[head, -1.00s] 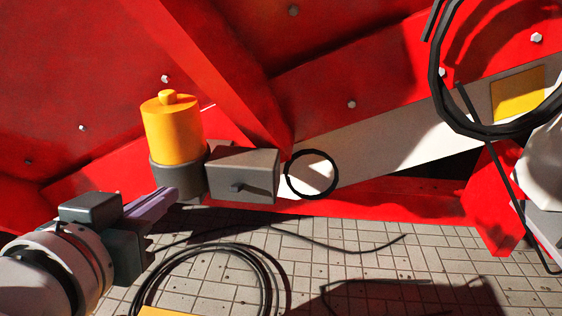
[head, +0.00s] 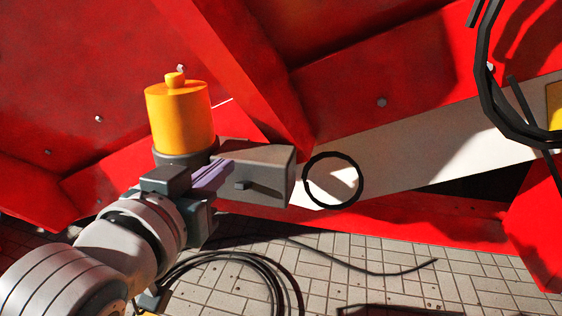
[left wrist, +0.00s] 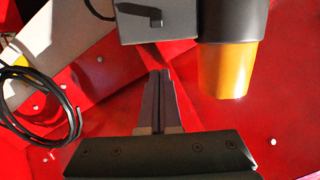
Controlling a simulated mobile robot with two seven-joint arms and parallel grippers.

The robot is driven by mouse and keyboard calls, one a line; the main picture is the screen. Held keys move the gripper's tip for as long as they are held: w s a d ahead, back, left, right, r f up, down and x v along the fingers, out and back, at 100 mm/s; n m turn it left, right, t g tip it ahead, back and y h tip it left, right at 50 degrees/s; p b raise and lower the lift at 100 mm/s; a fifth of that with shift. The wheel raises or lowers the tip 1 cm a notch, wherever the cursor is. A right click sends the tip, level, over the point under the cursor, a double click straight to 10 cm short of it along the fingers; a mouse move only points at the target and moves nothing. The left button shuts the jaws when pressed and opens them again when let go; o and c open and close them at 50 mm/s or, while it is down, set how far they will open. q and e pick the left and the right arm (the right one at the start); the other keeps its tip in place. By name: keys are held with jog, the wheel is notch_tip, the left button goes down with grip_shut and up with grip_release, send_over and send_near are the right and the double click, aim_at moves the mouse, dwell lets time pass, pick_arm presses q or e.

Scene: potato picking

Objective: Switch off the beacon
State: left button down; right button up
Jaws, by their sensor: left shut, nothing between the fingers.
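The beacon (head: 180,118) is an orange cylinder with a small knob on top and a dark grey base. It hangs upside down in the left wrist view (left wrist: 224,70). A grey box (head: 270,165) is beside its base, with a small dark lever switch (head: 243,185) on the front face. The switch also shows in the left wrist view (left wrist: 156,20). My left gripper (head: 226,165) is shut and empty, in front of the box's left part and left of the switch. In the left wrist view its fingertips (left wrist: 165,74) show apart from the box. My right gripper is out of view.
Red metal panels (head: 400,100) with bolts surround the beacon. A black ring (head: 333,207) is right of the box. Black hoses hang at the upper right (head: 485,90) and lie coiled on the paved floor (head: 335,285) below.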

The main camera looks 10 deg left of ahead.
aim_at(247, 164)
pick_arm(q)
jog(key=w+b, duration=0.1)
jog(key=w, duration=0.2)
jog(key=w+f+b, duration=0.1)
jog(key=w, duration=0.3)
jog(key=shift+d+f, duration=0.15)
jog(key=f, duration=0.1)
jog(key=s+f+b, duration=0.1)
jog(key=shift+f, duration=0.3)
jog(key=shift+s+f+b, duration=0.2)
jog(key=shift+f+b, duration=0.1)
jog(key=shift+f, duration=0.1)
